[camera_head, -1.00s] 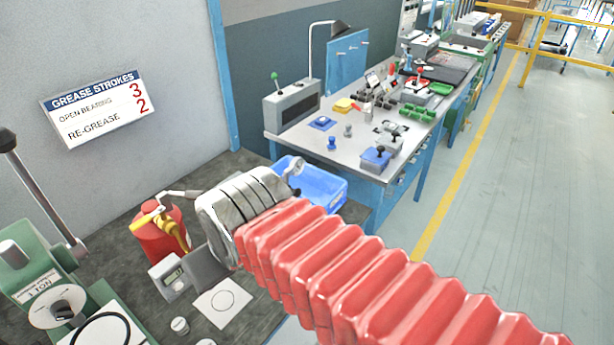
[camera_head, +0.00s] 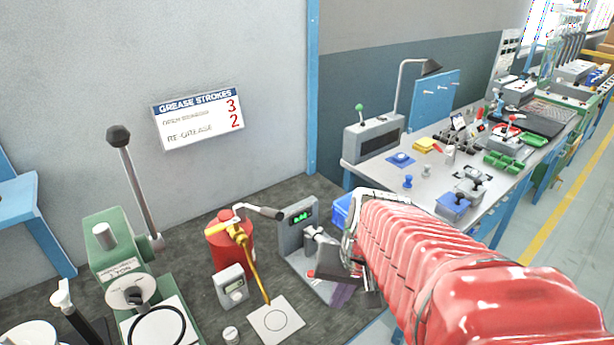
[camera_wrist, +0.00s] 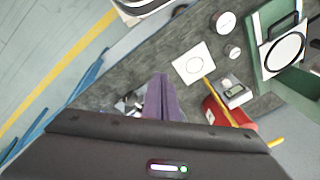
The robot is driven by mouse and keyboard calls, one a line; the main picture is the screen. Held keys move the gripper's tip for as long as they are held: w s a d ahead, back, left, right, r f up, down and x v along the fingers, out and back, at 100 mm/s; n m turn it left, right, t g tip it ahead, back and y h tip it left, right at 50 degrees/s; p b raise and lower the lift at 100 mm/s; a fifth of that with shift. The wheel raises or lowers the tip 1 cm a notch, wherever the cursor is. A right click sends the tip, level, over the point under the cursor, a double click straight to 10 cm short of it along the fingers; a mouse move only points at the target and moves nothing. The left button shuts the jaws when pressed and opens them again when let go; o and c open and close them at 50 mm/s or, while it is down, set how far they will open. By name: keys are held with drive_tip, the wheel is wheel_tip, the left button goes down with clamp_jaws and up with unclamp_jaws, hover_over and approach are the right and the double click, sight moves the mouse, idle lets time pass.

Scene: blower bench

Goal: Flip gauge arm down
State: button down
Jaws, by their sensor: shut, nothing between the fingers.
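A grey gauge stand with a lit green display (camera_head: 298,216) stands on the dark bench in the head view. A short grey part, which may be its arm, juts out below the display, and its exact pose is unclear. My gripper (camera_head: 340,295) points down in front of the stand, close over its light base plate. Its purple fingers are together, with nothing visible between them; they also show in the wrist view (camera_wrist: 162,100). The gripper body covers part of the stand. I cannot tell whether the fingers touch it.
A red grease can (camera_head: 230,245) with a yellow spout, a small grey meter (camera_head: 232,287) and a white card with a circle (camera_head: 275,321) stand to the left. A green press (camera_head: 120,260) is further left. A blue bin (camera_head: 343,211) is just behind my arm.

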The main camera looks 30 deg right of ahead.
drive_tip(key=w+d+f+m+t+y, duration=0.35)
drive_tip(key=d+f+m, duration=0.35)
drive_tip(key=d+m, duration=0.4)
drive_tip(key=w+d+r+m+t+h, duration=0.1)
drive_tip(key=d+m+t, duration=0.3)
drive_tip(key=d, duration=0.4)
drive_tip(key=w+d+r+m+t+h, duration=0.2)
drive_tip(key=d+r+m+t+h, duration=0.1)
drive_tip(key=d+m, duration=0.4)
drive_tip(key=shift+w+d+r+t+h, duration=0.3)
drive_tip(key=shift+d+t+h, duration=0.15)
drive_tip(key=shift+d+t, duration=0.5)
